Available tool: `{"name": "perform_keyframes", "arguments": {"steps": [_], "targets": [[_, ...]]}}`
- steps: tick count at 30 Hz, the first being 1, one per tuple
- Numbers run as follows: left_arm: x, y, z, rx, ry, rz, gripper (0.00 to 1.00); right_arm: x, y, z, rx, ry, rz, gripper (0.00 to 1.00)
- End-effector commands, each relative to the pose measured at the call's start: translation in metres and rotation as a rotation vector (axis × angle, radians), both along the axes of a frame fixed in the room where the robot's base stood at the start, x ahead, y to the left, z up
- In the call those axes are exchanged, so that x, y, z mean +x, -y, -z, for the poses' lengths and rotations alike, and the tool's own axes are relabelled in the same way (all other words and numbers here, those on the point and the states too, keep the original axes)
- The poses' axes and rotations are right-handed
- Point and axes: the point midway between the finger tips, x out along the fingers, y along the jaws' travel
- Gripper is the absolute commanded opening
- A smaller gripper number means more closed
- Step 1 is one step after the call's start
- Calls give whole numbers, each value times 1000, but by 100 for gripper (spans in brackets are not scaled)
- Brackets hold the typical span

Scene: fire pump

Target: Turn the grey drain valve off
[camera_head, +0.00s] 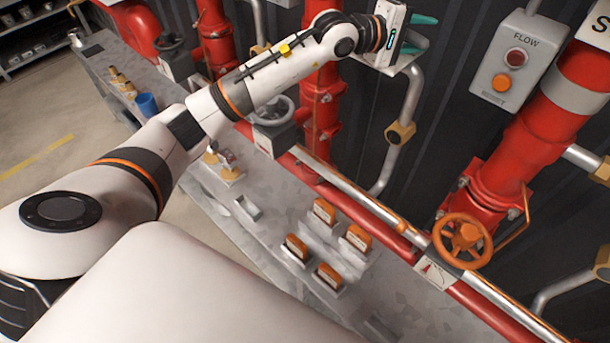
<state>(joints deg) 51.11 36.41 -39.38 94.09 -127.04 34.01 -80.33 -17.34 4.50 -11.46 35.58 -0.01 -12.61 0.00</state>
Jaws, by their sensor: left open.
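A grey handwheel valve (273,112) is on the pipework just below my left forearm, near the middle left of the view. A second, darker grey handwheel (176,62) is farther back at the upper left. I cannot tell for sure which of them is the drain valve. My left gripper (419,32) is at the upper middle, with its teal fingers apart and nothing between them. It is up and to the right of both grey wheels, near a grey bent pipe (408,110). My right gripper is out of view.
An orange handwheel (462,240) is on the red pipe at the right. A FLOW box (516,62) hangs on the dark wall. A grey bench (285,215) carries orange-topped blocks (325,211) and a blue cup (147,104). Open floor is at the left.

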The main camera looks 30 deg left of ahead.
Motion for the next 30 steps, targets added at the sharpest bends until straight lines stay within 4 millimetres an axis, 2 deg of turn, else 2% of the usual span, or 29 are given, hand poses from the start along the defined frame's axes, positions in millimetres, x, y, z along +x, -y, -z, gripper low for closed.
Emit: {"name": "perform_keyframes", "arguments": {"steps": [1, 14, 15, 20, 24, 30], "targets": [[-9, -7, 4, 4, 1, 1, 41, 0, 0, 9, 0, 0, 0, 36], [-80, -54, -11, 8, 1, 1, 41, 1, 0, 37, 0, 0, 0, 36], [-82, -40, -9, -69, -26, 32, 41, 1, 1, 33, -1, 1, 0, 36], [-97, -11, -5, -336, -112, 119, 41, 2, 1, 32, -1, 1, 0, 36], [-112, 10, -3, -660, -224, 193, 41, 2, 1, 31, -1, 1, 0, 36], [-128, 16, -3, -1179, -407, 249, 41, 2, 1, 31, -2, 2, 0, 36]]}}
